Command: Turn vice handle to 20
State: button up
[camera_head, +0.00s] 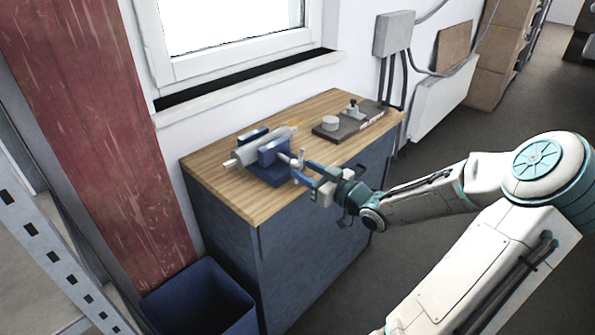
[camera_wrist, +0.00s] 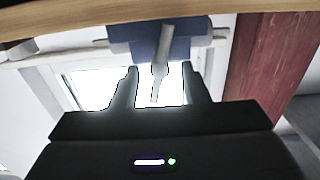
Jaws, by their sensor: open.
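A blue vice (camera_head: 269,165) stands on the wooden top of a dark blue cabinet, with a pale grey cylindrical bar lying across it. Its light grey handle (camera_head: 297,166) is at the side facing my gripper. My gripper (camera_head: 303,171) is at the front of the vice, close around the handle. In the wrist view the blue vice body (camera_wrist: 150,40) is at the top, and the grey handle (camera_wrist: 162,62) reaches down between the two dark fingers of my gripper (camera_wrist: 160,82). The fingers stand apart, with a gap on each side of the handle. No number marks can be read.
The wooden worktop (camera_head: 225,190) is bare left of the vice. A dark plate (camera_head: 345,124) with a round piece and a small fixture lies at the right back. A blue bin (camera_head: 200,300) stands on the floor at the left. A window is behind.

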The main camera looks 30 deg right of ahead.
aim_at(300, 166)
jog(key=shift+x, duration=1.45)
jog(key=shift+c, duration=0.3)
grip_shut()
jog(key=shift+a, duration=0.3)
jog(key=shift+d, duration=0.25)
jog(key=m+p, duration=0.1)
jog(key=p, duration=0.1)
jog(key=m+p, duration=0.1)
jog(key=shift+r+p, duration=0.35)
jog(key=shift+p, duration=0.05)
jog(key=m+p, duration=0.2)
jog(key=p, duration=0.2)
jog(key=shift+m, duration=0.3)
jog(key=m+p, duration=0.3)
jog(key=shift+f, duration=0.1)
jog(key=shift+f+m+p, duration=0.2)
jog(key=shift+m+p, duration=1.1)
jog(key=shift+m, duration=0.3)
